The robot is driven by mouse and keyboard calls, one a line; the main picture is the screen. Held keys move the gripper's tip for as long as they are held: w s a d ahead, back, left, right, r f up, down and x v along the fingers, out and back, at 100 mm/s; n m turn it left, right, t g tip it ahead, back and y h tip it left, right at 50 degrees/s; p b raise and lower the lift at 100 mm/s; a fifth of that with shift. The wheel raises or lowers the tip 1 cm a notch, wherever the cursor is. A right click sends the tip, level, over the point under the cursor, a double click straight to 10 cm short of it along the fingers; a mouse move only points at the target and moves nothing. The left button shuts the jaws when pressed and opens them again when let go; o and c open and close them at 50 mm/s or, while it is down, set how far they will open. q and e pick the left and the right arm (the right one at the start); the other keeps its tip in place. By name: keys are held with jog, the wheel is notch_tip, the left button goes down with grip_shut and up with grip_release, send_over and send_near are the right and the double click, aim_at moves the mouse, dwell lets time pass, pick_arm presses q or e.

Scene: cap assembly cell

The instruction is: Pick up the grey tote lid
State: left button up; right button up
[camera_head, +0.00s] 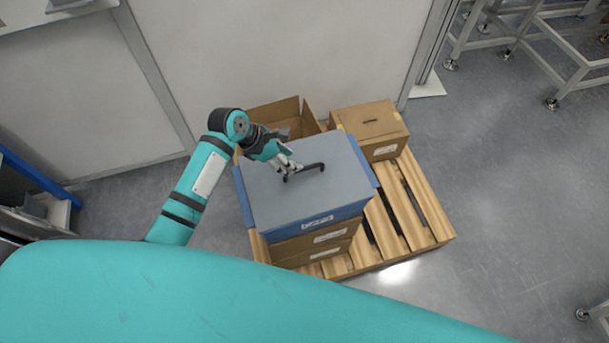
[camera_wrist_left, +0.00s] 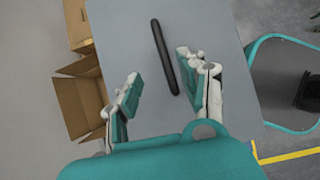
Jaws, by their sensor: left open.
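The grey tote lid (camera_head: 270,200) lies flat on a blue tote (camera_head: 318,223) on top of a stack. Its black handle (camera_head: 308,170) stands up near the middle of the lid. My left gripper (camera_head: 291,172) is over the lid at the handle's left end. In the left wrist view the lid (camera_wrist_left: 215,30) fills the middle, and the handle (camera_wrist_left: 164,56) runs between and beyond the open fingers of my left gripper (camera_wrist_left: 159,84). The fingers look apart from the handle, nearer to it on the right side. My right gripper is in neither view.
The stack stands on a wooden pallet (camera_head: 415,205), with cardboard boxes under the tote. An open cardboard box (camera_head: 288,108) stands behind it and a closed one (camera_head: 371,122) behind right. A pale wall panel (camera_head: 280,40) rises behind.

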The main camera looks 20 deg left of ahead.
aim_at(304, 168)
pick_arm(q)
jog(key=shift+w+d+f, duration=0.25)
jog(key=shift+d+f, duration=0.1)
jog(key=shift+f, duration=0.2)
jog(key=shift+w+d+f, duration=0.1)
jog(key=shift+d+f, duration=0.1)
jog(key=shift+f, duration=0.2)
jog(key=x, duration=0.5)
jog(key=shift+d+r, duration=0.1)
jog(key=shift+d, duration=0.2)
jog(key=shift+s, duration=0.25)
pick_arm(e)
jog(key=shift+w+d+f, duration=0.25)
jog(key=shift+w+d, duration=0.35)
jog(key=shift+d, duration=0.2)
pick_arm(q)
jog(key=shift+c, duration=0.3)
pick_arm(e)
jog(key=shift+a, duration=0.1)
pick_arm(q)
jog(key=c, duration=0.5)
grip_shut()
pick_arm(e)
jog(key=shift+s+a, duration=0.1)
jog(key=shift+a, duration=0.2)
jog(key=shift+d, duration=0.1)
